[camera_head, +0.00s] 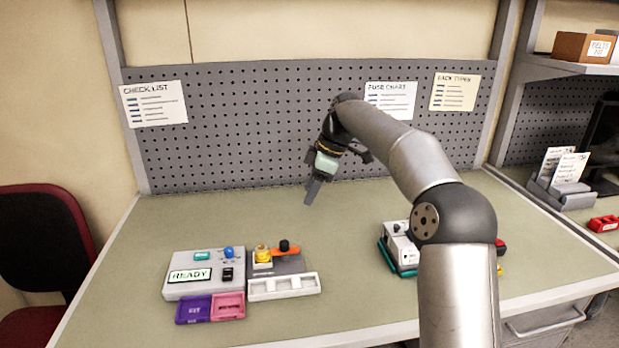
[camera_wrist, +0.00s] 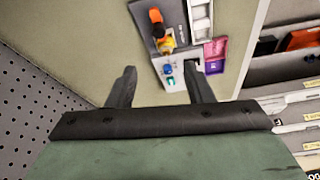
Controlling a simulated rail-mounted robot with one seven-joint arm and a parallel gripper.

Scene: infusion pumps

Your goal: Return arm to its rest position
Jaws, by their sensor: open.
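My arm reaches up from the front right of the bench and bends over it toward the pegboard. My gripper (camera_head: 312,190) hangs in the air above the back middle of the bench, pointing down. In the wrist view its two dark fingers (camera_wrist: 162,90) stand apart with nothing between them, so it is open and empty. The grey console (camera_head: 205,273) with a "READY" display lies on the bench at the front left, well apart from the gripper. It also shows beyond the fingers in the wrist view (camera_wrist: 177,80).
Beside the console are a white tray (camera_head: 284,287), a purple bin (camera_head: 193,309) and a pink bin (camera_head: 229,305). A white device (camera_head: 400,245) on a teal base stands partly hidden behind my arm. The pegboard (camera_head: 270,120) rises behind the gripper. The bench's middle (camera_head: 340,240) is clear.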

